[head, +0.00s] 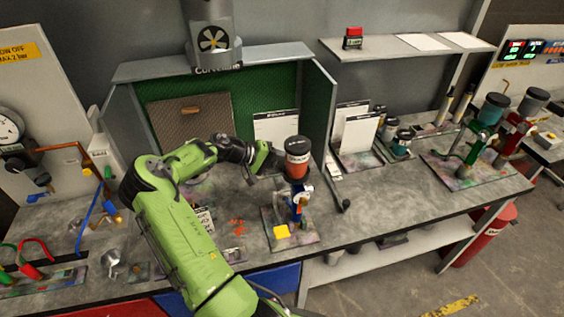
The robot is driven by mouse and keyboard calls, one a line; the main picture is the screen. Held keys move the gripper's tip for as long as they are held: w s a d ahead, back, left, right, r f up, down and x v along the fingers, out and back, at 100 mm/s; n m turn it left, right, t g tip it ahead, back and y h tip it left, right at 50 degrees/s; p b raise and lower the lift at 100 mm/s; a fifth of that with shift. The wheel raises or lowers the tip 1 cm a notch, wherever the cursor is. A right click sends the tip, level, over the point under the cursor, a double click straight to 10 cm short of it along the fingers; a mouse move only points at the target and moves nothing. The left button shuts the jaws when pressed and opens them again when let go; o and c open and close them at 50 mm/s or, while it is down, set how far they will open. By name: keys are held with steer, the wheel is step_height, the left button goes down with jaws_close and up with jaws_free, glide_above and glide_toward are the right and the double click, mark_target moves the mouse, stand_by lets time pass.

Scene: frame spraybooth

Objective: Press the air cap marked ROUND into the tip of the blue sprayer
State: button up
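The blue sprayer (297,212) stands upright on a paint-spotted base plate (283,245) on the bench, right of the booth's middle. A red-orange cup with a dark lid (297,158) sits on top of it. A small pale metallic part shows at the sprayer's upper front, too small to identify. My gripper (266,162) is just left of the cup, beside or touching it; I cannot tell which. Its fingers are too small and partly hidden to show whether they are open or hold anything. I cannot make out an air cap marked ROUND.
A yellow block (281,231) lies on the sprayer's base plate. Red-orange patches (238,228) lie to its left. The booth's right wall (318,115) stands close behind. Other sprayers (480,130) stand at the right. Bench right of the blue sprayer (390,205) is clear.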

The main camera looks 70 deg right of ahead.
steer(key=shift+s+a, duration=0.1)
steer(key=shift+a, duration=0.05)
steer(key=o, duration=1.1)
steer(key=shift+s+a, duration=0.1)
steer(key=v, duration=1.5)
steer(key=shift+w+r, duration=0.15)
steer(key=shift+w, duration=0.2)
steer(key=shift+a, duration=0.15)
